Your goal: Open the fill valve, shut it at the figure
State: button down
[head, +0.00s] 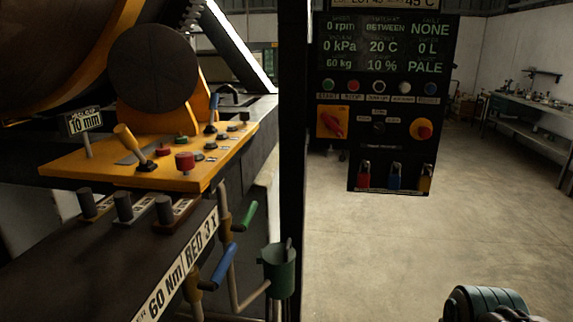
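Two lever valves sit on pipes below the yellow console: one with a green handle (244,220) and, lower, one with a blue handle (223,264). I cannot read which is the fill valve. Both handles are tilted, rising to the right. The dark display panel (385,45) on the post reads 0 L, 0 kPa, 20 C, 60 kg, 10 %, NONE and PALE. A top plate, partly cut off, shows 45 C. My gripper is not in view; only a rounded part of my arm shows at the bottom right.
The yellow console (75,167) carries levers and knobs, with a large drum behind it. A green cup (280,270) hangs beside the pipes. A dark post (292,150) divides the view. Open floor (400,245) lies right, with a workbench (530,118) beyond.

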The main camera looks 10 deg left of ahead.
aim_at(216, 279)
jog(key=u, duration=1.35)
